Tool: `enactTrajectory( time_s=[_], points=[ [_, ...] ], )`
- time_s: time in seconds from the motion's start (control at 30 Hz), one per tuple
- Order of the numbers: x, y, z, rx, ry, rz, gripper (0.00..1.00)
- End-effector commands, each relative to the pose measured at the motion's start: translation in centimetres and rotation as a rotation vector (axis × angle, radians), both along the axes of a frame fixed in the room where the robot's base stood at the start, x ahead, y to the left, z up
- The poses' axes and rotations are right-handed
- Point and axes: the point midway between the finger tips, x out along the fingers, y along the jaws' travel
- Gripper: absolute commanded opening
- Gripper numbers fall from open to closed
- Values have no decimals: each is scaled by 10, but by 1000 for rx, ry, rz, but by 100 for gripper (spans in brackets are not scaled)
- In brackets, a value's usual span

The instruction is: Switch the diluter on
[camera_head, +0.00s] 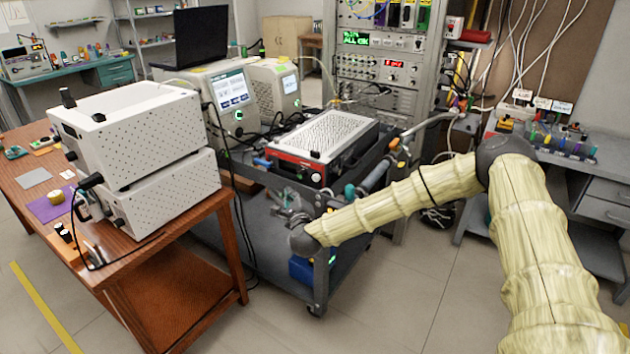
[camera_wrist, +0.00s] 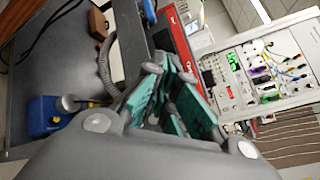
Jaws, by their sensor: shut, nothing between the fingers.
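A low box with a perforated silver top and a red front (camera_head: 318,145) sits on the cart's upper level. It is probably the diluter, but I cannot read its label. Its red front edge also shows at the top of the wrist view (camera_wrist: 183,35). My gripper (camera_wrist: 170,92), with teal finger pads, is in the middle of the wrist view. It is shut and empty, apart from the red front. In the head view my arm reaches left across the cart's near end, and its wrist is low beside the cart. I cannot make out the switch.
A dark cart (camera_head: 345,270) carries the boxes, with hoses at its right end. A blue object (camera_wrist: 48,115) is on its lower level. Two stacked white boxes (camera_head: 140,130) stand on the wooden table (camera_head: 190,215) at left. An instrument rack (camera_head: 385,60) stands behind.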

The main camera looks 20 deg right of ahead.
Motion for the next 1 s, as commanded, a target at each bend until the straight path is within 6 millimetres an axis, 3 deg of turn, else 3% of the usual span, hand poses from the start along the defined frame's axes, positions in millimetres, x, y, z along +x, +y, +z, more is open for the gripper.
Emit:
enactTrajectory(
  time_s=[0.23, 1.0],
  points=[
    [5, -7, 1, -1, 0, -1, 0],
    [51, -66, -2, -2, 1, 1, 0]
  ],
)
